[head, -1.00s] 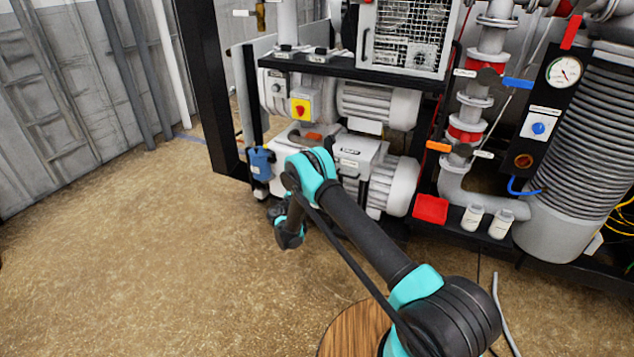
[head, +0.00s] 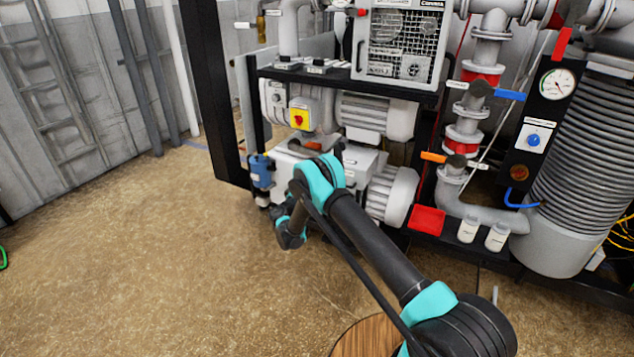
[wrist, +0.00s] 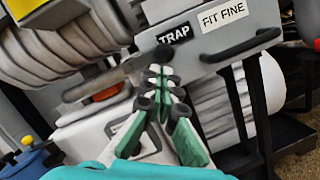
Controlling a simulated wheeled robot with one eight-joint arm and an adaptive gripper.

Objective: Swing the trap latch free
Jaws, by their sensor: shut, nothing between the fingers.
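In the head view my forearm hides the gripper and the latch, in front of the lower pump (head: 357,160).
A black handle (wrist: 240,45) sticks out right of the label. A blue canister (head: 261,171) stands at the pump's left, and a red tray (head: 427,220) at its right. Pipes with coloured valve levers rise further right.

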